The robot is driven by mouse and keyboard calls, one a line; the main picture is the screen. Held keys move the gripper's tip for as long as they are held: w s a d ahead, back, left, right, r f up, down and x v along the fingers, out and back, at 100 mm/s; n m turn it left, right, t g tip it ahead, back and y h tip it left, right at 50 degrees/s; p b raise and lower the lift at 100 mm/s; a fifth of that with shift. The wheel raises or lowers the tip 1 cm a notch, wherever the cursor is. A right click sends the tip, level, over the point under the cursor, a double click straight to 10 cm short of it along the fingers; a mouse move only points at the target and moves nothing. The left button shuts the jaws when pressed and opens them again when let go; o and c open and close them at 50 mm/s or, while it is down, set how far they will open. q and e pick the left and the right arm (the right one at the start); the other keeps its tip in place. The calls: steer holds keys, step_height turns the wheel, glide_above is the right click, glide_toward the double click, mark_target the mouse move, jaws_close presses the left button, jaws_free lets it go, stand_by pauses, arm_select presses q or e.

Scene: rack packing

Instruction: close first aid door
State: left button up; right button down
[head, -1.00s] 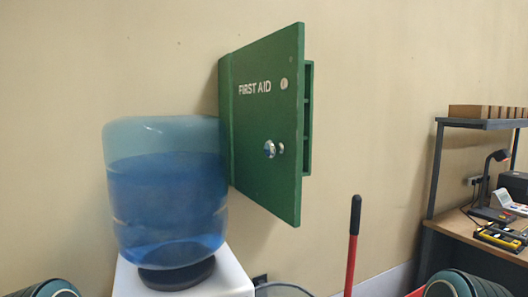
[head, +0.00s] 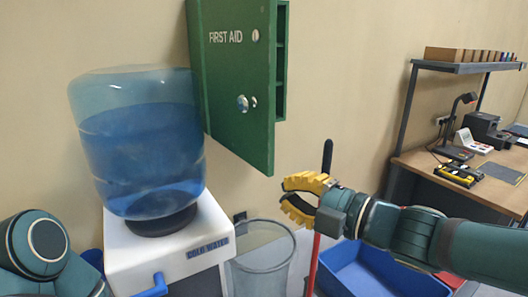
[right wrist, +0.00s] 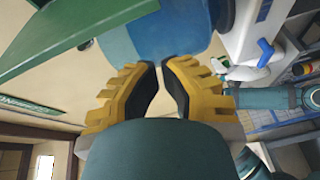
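The green first aid door (head: 232,75) stands ajar on the wall, with its lettering and round knob (head: 243,103) facing me. Past its right edge, part of the shelved cabinet inside (head: 282,60) shows. My right gripper (head: 284,192) has yellow fingers and is below and right of the door's lower corner, apart from it. In the right wrist view, the right gripper's fingers (right wrist: 160,66) stand apart with nothing between them. A green panel (right wrist: 70,35) crosses that view's upper left and looks like the door. My left gripper is out of view.
A blue water bottle (head: 140,145) on a white cooler (head: 160,250) stands just left of the door. Below are a clear bin (head: 262,265), a red pole with a black grip (head: 327,157) and a blue crate (head: 375,275). A workbench (head: 420,165) is at right.

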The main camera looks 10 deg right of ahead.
mark_target(265, 160)
steer(key=w+a+r+n, duration=0.1)
steer(key=w, duration=0.1)
steer(key=w+a+r, duration=0.1)
steer(key=w+a, duration=0.1)
steer(key=w+a+r+n+y+b, duration=0.1)
steer(key=w, duration=0.1)
steer(key=shift+a+r+n, duration=0.15)
steer(key=shift+a+n, duration=0.15)
steer(key=shift+d, duration=0.2)
steer(key=shift+w, duration=0.15)
steer(key=shift+d, duration=0.15)
